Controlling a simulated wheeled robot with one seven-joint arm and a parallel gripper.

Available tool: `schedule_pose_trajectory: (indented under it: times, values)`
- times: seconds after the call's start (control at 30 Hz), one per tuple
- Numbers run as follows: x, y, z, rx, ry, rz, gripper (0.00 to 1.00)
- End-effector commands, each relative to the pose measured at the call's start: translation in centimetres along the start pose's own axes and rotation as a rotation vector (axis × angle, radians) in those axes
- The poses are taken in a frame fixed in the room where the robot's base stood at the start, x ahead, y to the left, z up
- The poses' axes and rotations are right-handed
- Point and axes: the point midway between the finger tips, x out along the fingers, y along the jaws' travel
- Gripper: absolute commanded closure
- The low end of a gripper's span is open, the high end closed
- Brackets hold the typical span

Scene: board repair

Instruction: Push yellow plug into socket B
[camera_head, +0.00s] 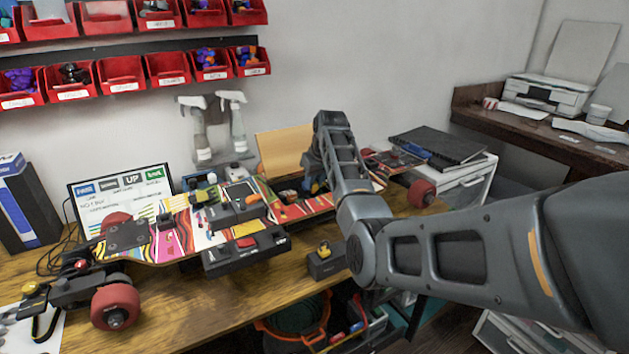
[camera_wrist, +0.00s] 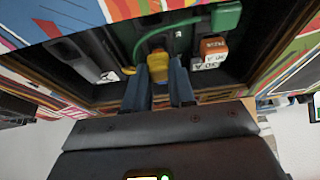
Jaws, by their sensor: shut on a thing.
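In the wrist view my gripper (camera_wrist: 158,84) is shut on the yellow plug (camera_wrist: 157,66), which sits between the two dark fingertips. The plug is inside the dark open compartment (camera_wrist: 90,92) of the colourful board. A yellow wire end shows just left of the plug. I cannot make out a socket marked B, and the plug's front end is hard to see, so I cannot tell whether it touches a socket. In the head view my arm's wrist covers most of the gripper and plug over the board's right part (camera_head: 298,208).
A green connector with a cable (camera_wrist: 226,16) and an orange-and-white labelled block (camera_wrist: 212,52) lie close right of the plug. Spray bottles (camera_head: 236,130) stand behind.

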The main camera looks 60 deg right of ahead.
Motion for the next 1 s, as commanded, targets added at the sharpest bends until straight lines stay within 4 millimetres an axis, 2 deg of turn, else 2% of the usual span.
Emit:
schedule_pose_trajectory:
  times: [1.0]
  values:
    - [0.74,0.00,0.30,0.000,0.000,0.000,1.00]
